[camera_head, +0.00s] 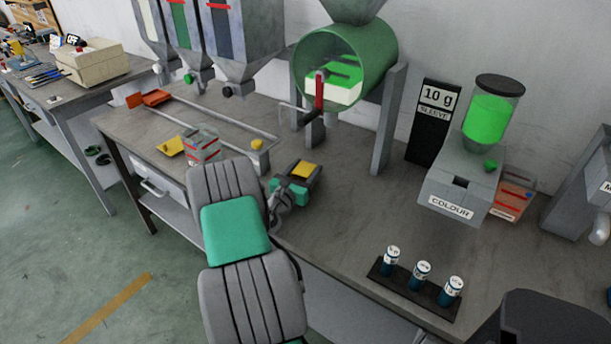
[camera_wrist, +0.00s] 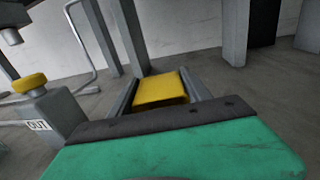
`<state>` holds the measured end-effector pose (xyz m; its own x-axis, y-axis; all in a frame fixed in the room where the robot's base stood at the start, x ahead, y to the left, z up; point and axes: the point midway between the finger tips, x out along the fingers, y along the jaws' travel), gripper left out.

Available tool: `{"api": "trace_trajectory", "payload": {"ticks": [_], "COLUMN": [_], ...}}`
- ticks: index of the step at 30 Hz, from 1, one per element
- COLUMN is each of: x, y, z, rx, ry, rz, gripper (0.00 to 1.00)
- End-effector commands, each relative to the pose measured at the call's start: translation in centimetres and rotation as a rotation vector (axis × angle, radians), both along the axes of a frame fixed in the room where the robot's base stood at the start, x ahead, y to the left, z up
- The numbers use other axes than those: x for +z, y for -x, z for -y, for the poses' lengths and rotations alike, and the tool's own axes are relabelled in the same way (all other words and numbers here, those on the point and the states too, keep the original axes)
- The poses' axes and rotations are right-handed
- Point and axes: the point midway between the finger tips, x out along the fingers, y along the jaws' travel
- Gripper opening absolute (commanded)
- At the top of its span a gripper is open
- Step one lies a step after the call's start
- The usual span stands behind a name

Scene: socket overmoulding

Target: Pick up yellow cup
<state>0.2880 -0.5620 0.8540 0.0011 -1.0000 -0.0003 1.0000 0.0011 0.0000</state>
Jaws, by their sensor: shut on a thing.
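The yellow cup (camera_head: 303,170) is a small, yellow, box-like piece between the fingers of my gripper (camera_head: 301,173). It also shows in the wrist view (camera_wrist: 160,88), with one dark finger along each side. My gripper is shut on it, low over the grey bench near the bench's front edge. Whether the cup touches the bench is not clear. Its far side and underside are hidden.
A grey post marked OUT with a yellow knob (camera_wrist: 28,82) stands just left of my gripper. A green drum (camera_head: 345,62) on grey legs is behind. A rack of small bottles (camera_head: 419,275) and a COLOUR dispenser (camera_head: 462,187) stand to the right.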

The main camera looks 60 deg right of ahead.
Motion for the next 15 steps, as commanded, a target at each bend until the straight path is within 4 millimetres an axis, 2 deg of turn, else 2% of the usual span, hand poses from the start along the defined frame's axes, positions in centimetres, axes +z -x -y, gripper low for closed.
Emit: {"api": "trace_trajectory", "payload": {"ticks": [1,2,3,8,11,15], "x": [0.0,0.0,0.0,0.2,1.0,3.2], "y": [0.0,0.0,0.0,0.0,0.0,0.0], "z": [0.0,0.0,0.0,0.0,0.0,0.0], "rx": [0.0,0.0,0.0,0.0,-0.001,0.0], "ry": [0.0,0.0,0.001,0.001,0.002,0.003], "rz": [0.0,0.0,0.0,0.001,0.002,0.003], "gripper": [0.18,0.12,0.11,0.11,0.11,0.11]}}
